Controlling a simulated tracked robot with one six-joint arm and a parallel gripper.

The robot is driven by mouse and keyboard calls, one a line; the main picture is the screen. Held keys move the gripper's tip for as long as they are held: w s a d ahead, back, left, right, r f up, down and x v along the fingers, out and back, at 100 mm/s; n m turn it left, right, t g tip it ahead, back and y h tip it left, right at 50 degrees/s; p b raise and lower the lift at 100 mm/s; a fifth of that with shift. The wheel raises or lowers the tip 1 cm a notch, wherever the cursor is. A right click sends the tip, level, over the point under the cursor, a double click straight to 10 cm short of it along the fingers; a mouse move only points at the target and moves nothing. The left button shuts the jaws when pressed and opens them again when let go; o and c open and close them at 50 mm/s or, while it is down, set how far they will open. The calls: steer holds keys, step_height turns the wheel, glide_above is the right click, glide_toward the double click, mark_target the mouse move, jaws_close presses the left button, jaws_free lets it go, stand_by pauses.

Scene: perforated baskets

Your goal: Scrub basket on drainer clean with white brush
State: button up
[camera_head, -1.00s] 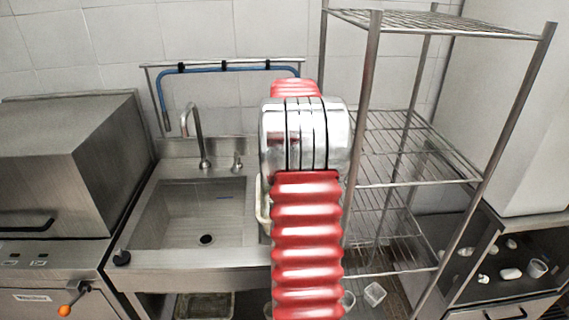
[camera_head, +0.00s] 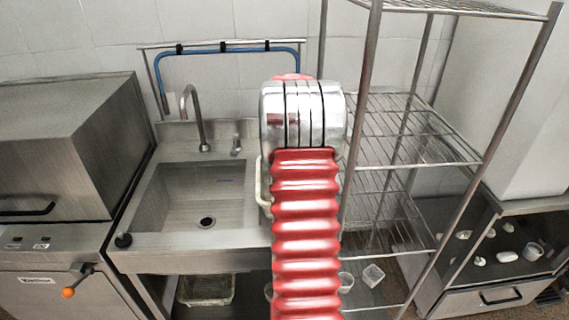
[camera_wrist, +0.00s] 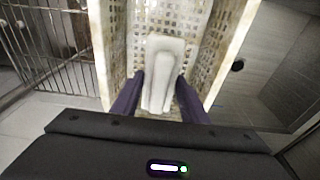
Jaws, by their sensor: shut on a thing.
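My gripper (camera_wrist: 159,84) shows dark purple fingers in the wrist view, shut on the white brush (camera_wrist: 163,62). The brush is an elongated white block and lies over the inside of the basket. The basket (camera_wrist: 241,42) has cream rims and perforated walls, with brown and yellowish patches on its inner surface. I cannot tell whether the brush touches it. In the head view a cream edge of the basket (camera_head: 263,188) shows beside the sink, left of my red arm. My arm hides the rest of it, the brush and my gripper there.
The sink (camera_head: 165,200) with a tall tap (camera_head: 198,120) is left of my arm. A wire rack (camera_head: 410,148) stands close on the right. A steel machine (camera_head: 65,150) is at the far left. A tray (camera_head: 205,289) sits under the sink.

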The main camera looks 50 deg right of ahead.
steer(key=shift+f, duration=1.5)
steer(key=shift+f, duration=0.5)
steer(key=shift+s+a+r, duration=0.15)
steer(key=shift+s+a, duration=0.5)
steer(key=shift+s, duration=0.3)
steer(key=shift+s+a, duration=0.1)
steer(key=shift+s+a, duration=0.1)
steer(key=shift+s+a+f, duration=0.2)
steer(key=shift+s+a, duration=0.55)
steer(key=shift+a, duration=0.1)
